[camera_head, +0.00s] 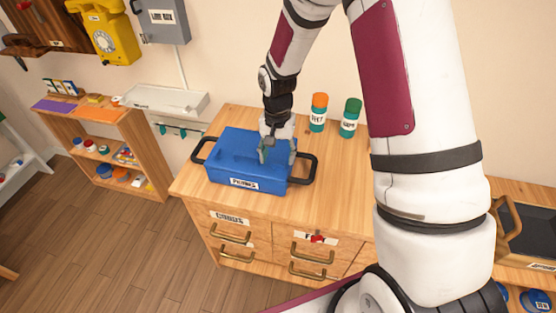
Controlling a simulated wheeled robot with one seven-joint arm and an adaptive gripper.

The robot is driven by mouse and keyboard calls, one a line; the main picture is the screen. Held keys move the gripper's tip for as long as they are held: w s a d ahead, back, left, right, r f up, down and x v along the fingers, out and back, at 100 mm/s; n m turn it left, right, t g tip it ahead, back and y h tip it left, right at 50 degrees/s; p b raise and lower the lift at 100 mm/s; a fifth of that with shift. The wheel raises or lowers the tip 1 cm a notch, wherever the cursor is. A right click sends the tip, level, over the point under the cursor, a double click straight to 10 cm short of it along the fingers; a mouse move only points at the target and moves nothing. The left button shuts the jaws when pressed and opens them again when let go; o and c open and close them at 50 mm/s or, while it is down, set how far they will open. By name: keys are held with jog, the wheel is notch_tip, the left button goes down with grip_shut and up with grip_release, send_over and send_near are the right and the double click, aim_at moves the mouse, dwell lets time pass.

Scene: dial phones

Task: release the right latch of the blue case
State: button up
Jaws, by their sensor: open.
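The blue case (240,171) sits on top of the wooden cabinet, with its lid down and a white label on its front. A black handle loops out at each end. My gripper (277,153) reaches down from above at the right part of the case, near the right handle (306,169). Its fingers are apart, over the case's right end. The right latch cannot be made out; my gripper covers that area. I cannot tell whether the fingers touch the case.
An orange-capped bottle (318,113) and a green-capped bottle (349,119) stand behind the case to the right. The cabinet top (340,185) is bare right of the case. A yellow dial phone (104,32) hangs on the wall. A low shelf (112,130) stands at left.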

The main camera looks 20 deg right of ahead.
aim_at(278, 166)
jog(key=shift+f, duration=1.45)
jog(key=c, duration=1.2)
jog(key=shift+o, duration=0.2)
